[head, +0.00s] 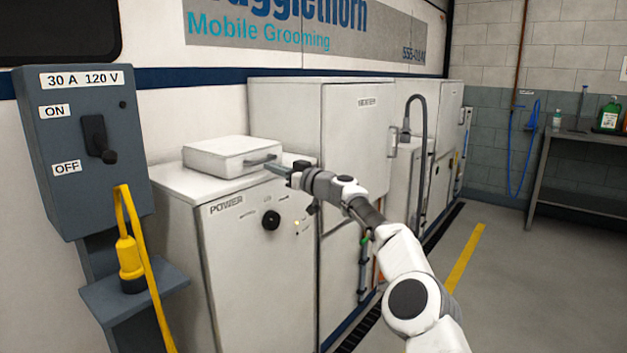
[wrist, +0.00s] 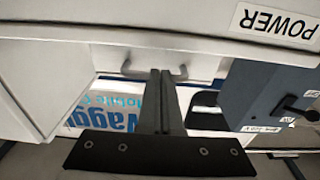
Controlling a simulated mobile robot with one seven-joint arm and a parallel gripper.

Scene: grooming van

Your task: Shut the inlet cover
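A white, shallow box-shaped lid (head: 222,156) with a grey bar handle (head: 258,161) lies flat on top of the white POWER cabinet (head: 240,275). It looks like the inlet cover, but no label on it can be read. My gripper (head: 284,170) is at the handle side of this lid, just above the cabinet's front top edge. In the wrist view my gripper's two dark fingers (wrist: 160,73) are together, in front of the handle (wrist: 181,72), and hide its middle. Whether they touch it, I cannot tell. Nothing shows held between them.
A grey switch box (head: 75,150) with a lever and a yellow plug (head: 130,262) stand at the left. A tall white cabinet (head: 350,140) rises close behind my gripper on the right. The floor (head: 500,290) at the right is clear; a bench (head: 580,170) stands by the back wall.

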